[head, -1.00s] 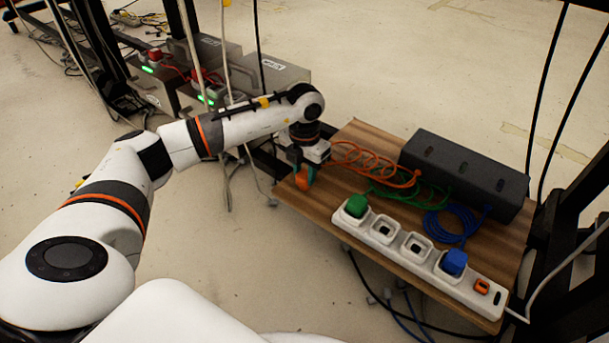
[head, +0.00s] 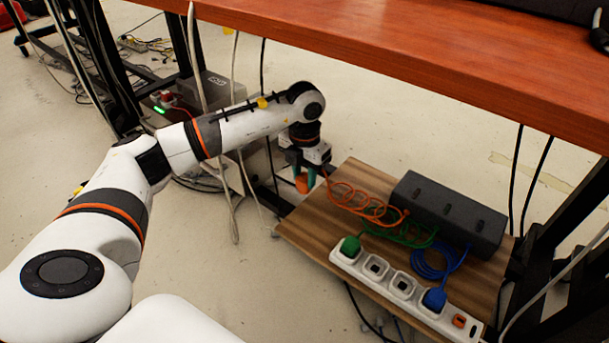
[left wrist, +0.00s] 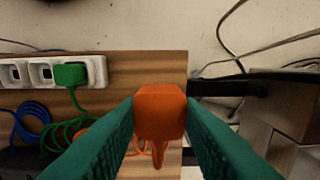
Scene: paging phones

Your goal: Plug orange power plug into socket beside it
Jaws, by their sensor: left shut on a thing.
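The orange power plug (left wrist: 160,113) is between the green fingertips of my left gripper (left wrist: 160,122), which is shut on it. In the head view the orange plug (head: 302,183) hangs below the left gripper (head: 303,175), at the left end of the wooden board (head: 320,215). The white power strip (head: 338,258) lies along the board's near edge. A green plug (head: 350,246) sits in its left end and a blue plug (head: 434,299) near its right end. Two sockets (head: 376,267) between them are empty. The plug is apart from the strip. My right gripper does not show.
A dark grey box (head: 447,213) stands at the board's back, with coiled orange (head: 360,199), green (head: 400,234) and blue (head: 432,262) cables in front of it. A red-brown tabletop (head: 420,50) spans the top right. Cables hang near my left arm.

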